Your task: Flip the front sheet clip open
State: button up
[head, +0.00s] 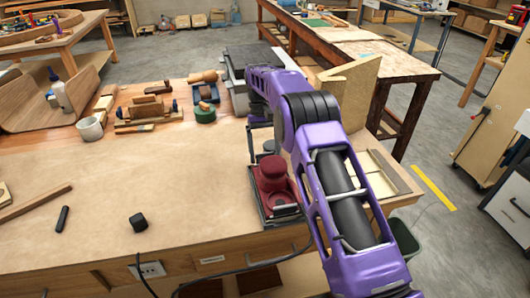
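A red sander (273,183) with a rounded top sits on the workbench near its right front edge. My purple arm rises from the lower right, bends above the bench and reaches down behind the sander. My gripper's fingers cannot be made out beyond the arm, and no contact with the sander can be seen.
The workbench (160,200) has a black block (138,222) and a dark marker (62,218) on its clear left part. A white cup (90,128), wooden tools and a bent wood piece (30,100) stand behind. A black cord hangs over the front edge.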

dwell(0.4)
jog(key=o, duration=1.2)
jog(key=shift+c, duration=0.2)
notch_tip(320, 180, up, 10)
